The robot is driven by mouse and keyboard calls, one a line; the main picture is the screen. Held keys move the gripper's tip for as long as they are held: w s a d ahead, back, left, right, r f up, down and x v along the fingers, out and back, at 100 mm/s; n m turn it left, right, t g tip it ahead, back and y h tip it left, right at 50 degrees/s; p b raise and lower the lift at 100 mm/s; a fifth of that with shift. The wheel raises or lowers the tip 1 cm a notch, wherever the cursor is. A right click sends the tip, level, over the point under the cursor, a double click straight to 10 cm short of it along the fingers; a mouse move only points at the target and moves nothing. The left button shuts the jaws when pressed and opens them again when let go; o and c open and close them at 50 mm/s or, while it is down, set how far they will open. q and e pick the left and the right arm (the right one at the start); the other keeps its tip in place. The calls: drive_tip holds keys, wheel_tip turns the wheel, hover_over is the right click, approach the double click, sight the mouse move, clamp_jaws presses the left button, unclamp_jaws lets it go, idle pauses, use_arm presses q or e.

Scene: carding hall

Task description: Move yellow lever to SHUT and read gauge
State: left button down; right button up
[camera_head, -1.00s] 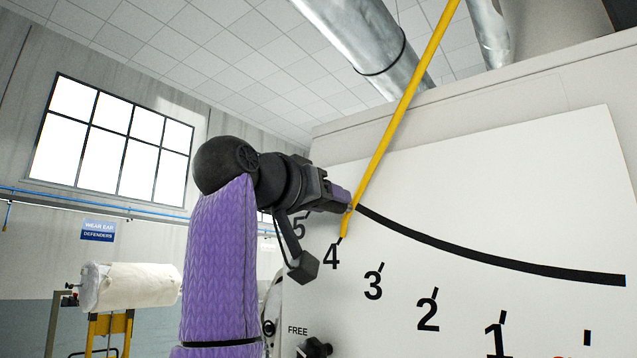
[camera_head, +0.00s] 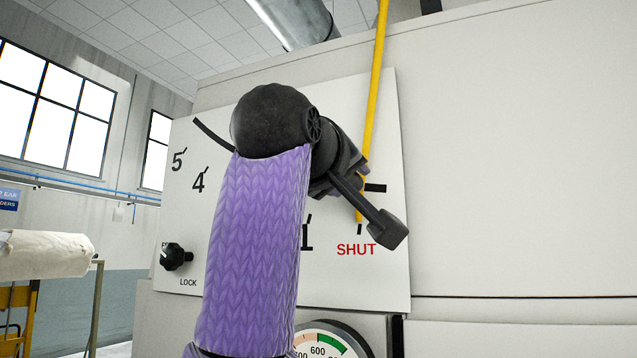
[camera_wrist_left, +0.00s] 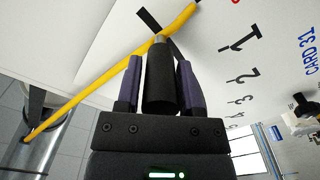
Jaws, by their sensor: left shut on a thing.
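The yellow lever (camera_head: 376,85) slants down across the white scale plate (camera_head: 390,275). Its lower tip is at the mark above the red SHUT label (camera_head: 356,250). My left gripper (camera_head: 356,172) is at the lever's lower part, partly hidden behind my wrist. In the left wrist view its purple fingers (camera_wrist_left: 160,75) are shut on the lever's black handle (camera_wrist_left: 161,88), which stands out from the yellow bar (camera_wrist_left: 105,75). The gauge (camera_head: 330,340) shows only its upper part at the bottom edge, with a green band and 600; I cannot read its needle. My right gripper is not in view.
A black knob (camera_head: 176,256) with a LOCK label sits at the plate's lower left. My left arm covers the middle of the scale. A white roll (camera_head: 45,254) on a stand is at the far left. The machine's face right of the plate is bare.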

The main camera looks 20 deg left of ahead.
use_arm(q)
drive_tip(key=shift+d+f, duration=0.2)
drive_tip(key=shift+f, duration=0.15)
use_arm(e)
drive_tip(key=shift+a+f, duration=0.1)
use_arm(q)
drive_tip(key=c, duration=0.5)
unclamp_jaws()
drive_tip(key=shift+d, duration=0.2)
drive_tip(key=shift+o, duration=1.3)
drive_tip(key=shift+d+r, duration=0.1)
drive_tip(key=shift+d, duration=0.35)
drive_tip(key=shift+s+a, duration=0.1)
drive_tip(key=shift+a, duration=0.25)
drive_tip(key=s+b, duration=0.4)
drive_tip(key=s, duration=0.5)
drive_tip(key=shift+s+a, duration=0.3)
drive_tip(key=shift+s, duration=0.1)
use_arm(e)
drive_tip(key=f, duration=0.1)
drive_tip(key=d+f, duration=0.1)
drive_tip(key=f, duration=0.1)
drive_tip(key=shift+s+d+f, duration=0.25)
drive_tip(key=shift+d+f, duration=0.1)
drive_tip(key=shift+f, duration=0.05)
